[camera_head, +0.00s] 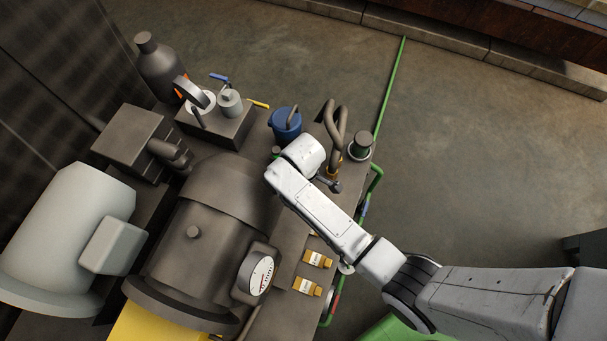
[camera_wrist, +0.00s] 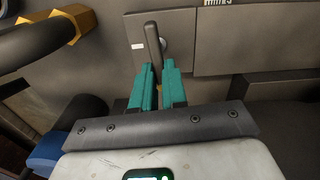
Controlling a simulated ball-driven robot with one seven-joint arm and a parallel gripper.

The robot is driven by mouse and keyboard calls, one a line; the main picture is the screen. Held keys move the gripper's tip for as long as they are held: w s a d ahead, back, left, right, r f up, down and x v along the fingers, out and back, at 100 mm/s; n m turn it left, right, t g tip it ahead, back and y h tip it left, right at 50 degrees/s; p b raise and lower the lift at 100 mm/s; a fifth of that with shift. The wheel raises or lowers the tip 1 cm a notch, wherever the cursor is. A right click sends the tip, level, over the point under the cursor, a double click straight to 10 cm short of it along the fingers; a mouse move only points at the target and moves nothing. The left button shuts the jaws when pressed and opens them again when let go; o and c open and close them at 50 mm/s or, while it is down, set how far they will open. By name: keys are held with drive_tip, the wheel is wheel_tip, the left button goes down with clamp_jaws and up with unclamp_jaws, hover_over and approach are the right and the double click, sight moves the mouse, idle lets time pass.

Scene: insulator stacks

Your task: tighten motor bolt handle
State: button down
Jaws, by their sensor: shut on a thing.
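The handle (camera_wrist: 153,42) is a slim grey lever in the wrist view. It stands nearly upright in front of a round boss (camera_wrist: 163,46) on a grey metal face. My gripper (camera_wrist: 159,70) has teal fingers closed around the handle's lower end. The handle's upper part sticks out beyond the fingertips. In the head view my white wrist reaches over the machine and hides the handle. A large grey cylindrical housing (camera_head: 215,235) with a round dial gauge (camera_head: 262,275) is left of my arm there.
A pale grey cylinder (camera_head: 65,235) lies at the left. The floor (camera_head: 490,170) at the right is open.

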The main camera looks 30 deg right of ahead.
drive_tip(key=shift+r, duration=0.1)
drive_tip(key=m+p, duration=0.1)
drive_tip(key=m, duration=0.1)
drive_tip(key=m+p, duration=0.1)
drive_tip(key=shift+w+d+r+m, duration=0.1)
drive_tip(key=shift+w+d+m, duration=0.1)
drive_tip(key=shift+m, duration=0.2)
drive_tip(key=m, duration=0.2)
drive_tip(key=m+p, duration=0.2)
drive_tip(key=m, duration=0.1)
drive_tip(key=shift+d+m, duration=0.3)
drive_tip(key=shift+d, duration=0.05)
drive_tip(key=m+p, duration=0.1)
drive_tip(key=m, duration=0.1)
drive_tip(key=m+p, duration=0.1)
drive_tip(key=m, duration=0.1)
drive_tip(key=shift+d, duration=0.3)
drive_tip(key=m, duration=0.3)
drive_tip(key=m+p, duration=0.1)
drive_tip(key=m, duration=0.1)
drive_tip(key=shift+s+d, duration=0.2)
drive_tip(key=shift+d, duration=0.05)
drive_tip(key=shift+m, duration=0.4)
drive_tip(key=c, duration=1.2)
unclamp_jaws()
drive_tip(key=shift+s+f, duration=0.1)
drive_tip(key=shift+f, duration=0.1)
drive_tip(key=shift+o, duration=0.2)
